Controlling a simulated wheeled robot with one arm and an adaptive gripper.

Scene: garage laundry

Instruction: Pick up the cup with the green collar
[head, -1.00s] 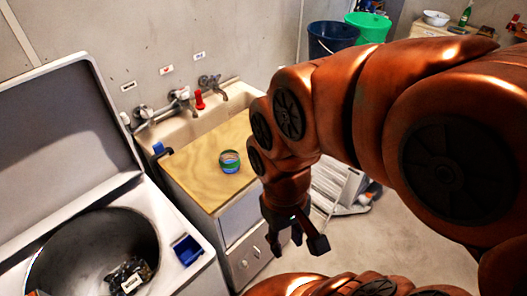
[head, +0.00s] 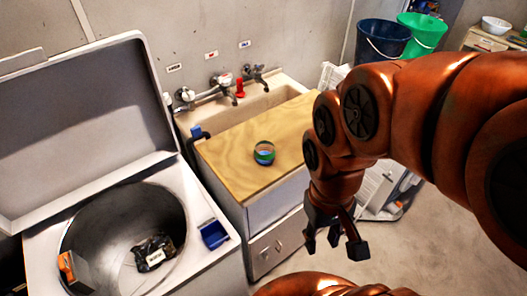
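The cup with the green collar (head: 264,153) stands on the wooden board (head: 230,172) over the front part of the sink cabinet. My gripper (head: 335,250) hangs to the right of the cabinet and lower in the picture, apart from the cup. Its dark fingers are spread, with nothing between them.
The sink (head: 264,103) with taps and a red item (head: 239,88) lies behind the board. An open top-loading washer (head: 60,191) stands at the left, with a blue tray (head: 214,235) on its edge. Dark blue (head: 383,40) and green (head: 422,34) buckets stand at the back right.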

